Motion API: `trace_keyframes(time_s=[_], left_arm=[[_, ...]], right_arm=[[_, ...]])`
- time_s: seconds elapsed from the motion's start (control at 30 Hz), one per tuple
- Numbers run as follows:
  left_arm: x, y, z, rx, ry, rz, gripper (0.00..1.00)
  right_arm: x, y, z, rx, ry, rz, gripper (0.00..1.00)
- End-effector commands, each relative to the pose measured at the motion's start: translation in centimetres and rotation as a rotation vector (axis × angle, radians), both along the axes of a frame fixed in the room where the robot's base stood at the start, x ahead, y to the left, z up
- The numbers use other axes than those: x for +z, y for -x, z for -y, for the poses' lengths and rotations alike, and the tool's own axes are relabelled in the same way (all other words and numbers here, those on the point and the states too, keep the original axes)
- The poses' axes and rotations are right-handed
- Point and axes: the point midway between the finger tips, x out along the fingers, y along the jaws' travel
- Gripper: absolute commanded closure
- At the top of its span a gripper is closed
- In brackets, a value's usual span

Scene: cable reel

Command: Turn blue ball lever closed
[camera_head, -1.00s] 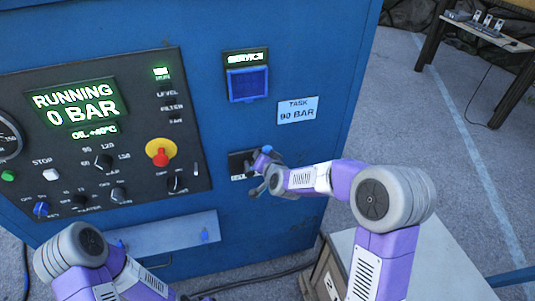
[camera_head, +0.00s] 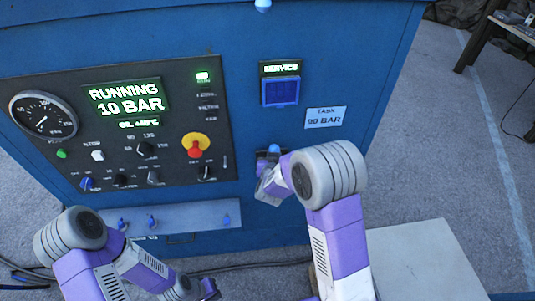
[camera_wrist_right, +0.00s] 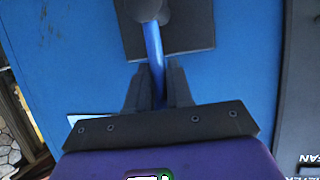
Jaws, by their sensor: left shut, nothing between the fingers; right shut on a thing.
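The blue ball lever (camera_head: 274,149) is on the blue machine's front, below the task label. In the right wrist view its blue rod (camera_wrist_right: 153,45) runs from a grey round hub on a dark plate down between my fingers. My right gripper (camera_wrist_right: 158,88) is shut on the rod; in the head view this gripper (camera_head: 268,186) is at the lever, partly covered by my forearm. My left gripper (camera_head: 210,289) is shut and empty, low at the bottom of the head view, apart from the machine's controls.
The control panel (camera_head: 225,130) reads "RUNNING 10 BAR"; the label (camera_head: 325,117) reads "TASK 90 BAR". Small blue handles (camera_head: 226,220) line a lower ledge. A pale-topped box (camera_head: 425,262) stands right of my right arm. A table (camera_head: 490,30) stands farther back.

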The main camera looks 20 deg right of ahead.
Motion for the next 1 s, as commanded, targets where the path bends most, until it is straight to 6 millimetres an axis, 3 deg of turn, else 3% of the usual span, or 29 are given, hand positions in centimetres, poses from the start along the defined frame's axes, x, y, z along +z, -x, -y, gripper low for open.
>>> trace_keyframes(time_s=[0.03, 0.47, 0.5, 0.6, 1.0], left_arm=[[0.1, 0.0, 0.0, 0.0, 0.0, 0.0, 1.0], [0.2, 0.0, 0.0, 0.0, 0.0, 0.0, 1.0], [0.2, 0.0, 0.0, 0.0, 0.0, 0.0, 1.0], [0.2, 0.0, 0.0, 0.0, 0.0, 0.0, 1.0], [0.1, 0.0, 0.0, 0.0, 0.0, 0.0, 1.0]], right_arm=[[1.0, -0.4, 0.2, -0.004, 0.01, 0.026, 1.0], [1.0, -0.4, 0.3, -0.005, 0.018, 0.025, 1.0], [1.0, -0.4, 0.3, -0.005, 0.018, 0.025, 0.75], [1.0, -0.4, 0.3, -0.005, 0.017, 0.026, 0.6], [1.0, 0.7, -0.1, -0.005, 0.015, 0.017, 0.59]])
